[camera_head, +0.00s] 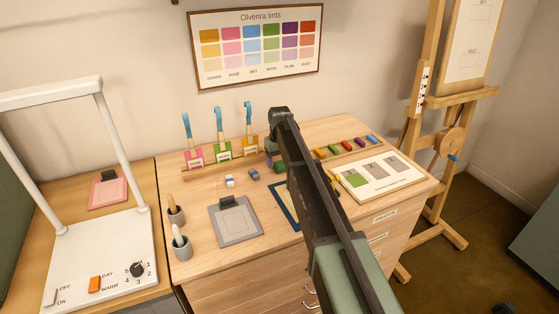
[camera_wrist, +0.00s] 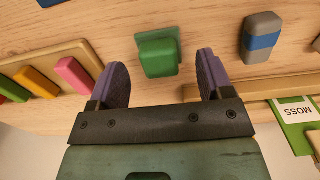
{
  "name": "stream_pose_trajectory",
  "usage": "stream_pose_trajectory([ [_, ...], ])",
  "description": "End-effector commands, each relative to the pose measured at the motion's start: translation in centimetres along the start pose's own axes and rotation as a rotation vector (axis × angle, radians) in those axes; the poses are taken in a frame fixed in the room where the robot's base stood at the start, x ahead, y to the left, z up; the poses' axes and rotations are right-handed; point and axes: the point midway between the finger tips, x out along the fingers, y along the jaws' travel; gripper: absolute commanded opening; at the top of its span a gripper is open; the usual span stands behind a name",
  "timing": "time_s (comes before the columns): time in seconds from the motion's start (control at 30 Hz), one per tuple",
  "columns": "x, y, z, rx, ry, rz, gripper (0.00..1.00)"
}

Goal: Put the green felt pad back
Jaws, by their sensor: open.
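A green block (camera_wrist: 158,57) with a flat, paler green square base lies on the table in the wrist view. It appears to be the green felt pad. It also shows in the head view as a small green shape (camera_head: 279,167), partly hidden by my arm. My gripper (camera_wrist: 161,60) is open, with its two purple fingers on either side of the green block and a gap to each. The fingers are empty. A white board (camera_head: 405,184) at the table's right holds a green square (camera_head: 356,180) and two grey squares.
A rack with brushes and labelled cards (camera_head: 222,155) stands behind. A grey-and-blue block (camera_wrist: 262,38) lies near the green one. A tray of coloured sticks (camera_wrist: 45,62) is on the other side. A grey pad with a clip (camera_head: 235,223) and a blue-edged mat (camera_head: 284,207) lie in front.

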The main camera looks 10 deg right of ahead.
Motion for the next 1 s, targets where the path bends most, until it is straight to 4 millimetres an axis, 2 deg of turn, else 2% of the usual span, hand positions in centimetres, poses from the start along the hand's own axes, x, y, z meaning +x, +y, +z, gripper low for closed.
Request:
stream_pose_trajectory([
  [0.03, -2.2, 0.0, 0.0, 0.000, 0.000, 0.000, 0.73],
  [0.3, -9.3, 0.0, 0.0, 0.000, 0.000, 0.000, 0.73],
  [0.4, -10.5, 0.0, 0.0, 0.000, 0.000, 0.000, 0.73],
  [0.57, -10.6, 0.0, 0.1, 0.000, 0.000, 0.000, 0.73],
  [0.63, -10.4, -0.3, 1.5, 0.007, 0.000, 0.000, 0.73],
  [0.67, -10.4, -0.7, 2.9, 0.013, 0.000, 0.000, 0.73],
  [0.73, -10.4, -1.9, 8.3, 0.040, -0.001, 0.000, 0.73],
  [0.77, -10.4, -2.5, 11.3, 0.056, -0.001, 0.000, 0.73],
  [0.8, -10.4, -3.5, 15.6, 0.081, -0.001, 0.000, 0.73],
  [0.87, -10.4, -5.0, 22.0, 0.119, -0.001, 0.000, 0.73],
  [0.9, -10.4, -5.8, 25.9, 0.145, -0.001, 0.001, 0.73],
  [1.0, -10.4, -7.5, 33.1, 0.194, -0.001, 0.001, 0.73],
])
